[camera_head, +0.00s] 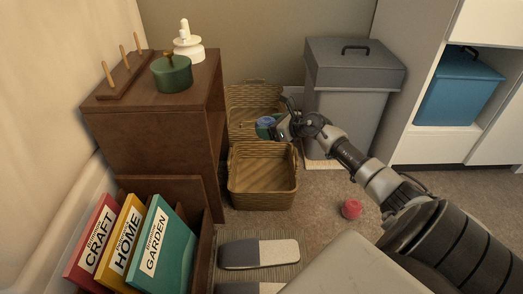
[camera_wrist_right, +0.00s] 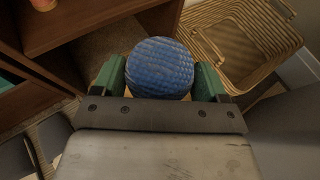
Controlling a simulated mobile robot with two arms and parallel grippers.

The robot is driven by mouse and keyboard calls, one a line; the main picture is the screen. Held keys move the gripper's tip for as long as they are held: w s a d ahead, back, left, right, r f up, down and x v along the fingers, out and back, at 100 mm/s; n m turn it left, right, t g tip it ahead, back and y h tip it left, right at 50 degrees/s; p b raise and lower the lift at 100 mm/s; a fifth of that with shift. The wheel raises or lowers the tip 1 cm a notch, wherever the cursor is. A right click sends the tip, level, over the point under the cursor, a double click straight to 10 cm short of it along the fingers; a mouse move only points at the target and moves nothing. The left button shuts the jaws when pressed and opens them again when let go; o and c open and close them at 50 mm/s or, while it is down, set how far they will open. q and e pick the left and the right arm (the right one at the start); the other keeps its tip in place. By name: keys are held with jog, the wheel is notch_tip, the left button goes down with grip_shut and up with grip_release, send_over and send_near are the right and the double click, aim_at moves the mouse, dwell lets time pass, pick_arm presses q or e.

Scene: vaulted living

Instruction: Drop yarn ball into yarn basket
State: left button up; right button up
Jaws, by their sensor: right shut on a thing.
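A blue yarn ball (camera_wrist_right: 160,68) with a woven-looking surface sits between the green-padded fingers of my right gripper (camera_wrist_right: 160,82), which is shut on it. In the head view, the ball (camera_head: 265,122) and the right gripper (camera_head: 279,127) are in the air near the rear wicker basket (camera_head: 254,96). A front wicker basket (camera_head: 262,201) stands on the floor just nearer to me and looks empty. The wrist view shows one wicker basket (camera_wrist_right: 285,62) beyond the ball to the right, apart from it. Which basket is the yarn basket, I cannot tell. My left gripper is not in view.
A brown wooden cabinet (camera_head: 150,133) stands left of the baskets, with a green pot (camera_head: 172,75) on top. A grey lidded bin (camera_head: 350,95) stands at the right. A small pinkish-red round thing (camera_head: 351,209) lies on the carpet below my right arm.

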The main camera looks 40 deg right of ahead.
jog(key=shift+w+d+f, duration=0.1)
jog(key=shift+d+f, duration=0.15)
jog(key=shift+d, duration=0.1)
jog(key=shift+f, duration=0.15)
notch_tip(320, 180, down, 5)
jog(key=b, duration=0.6)
jog(key=shift+f, duration=0.2)
jog(key=o, duration=0.9)
jog(key=shift+o, duration=0.2)
jog(key=p+v, duration=0.6)
jog(key=v, duration=0.5)
jog(key=shift+p, duration=0.4)
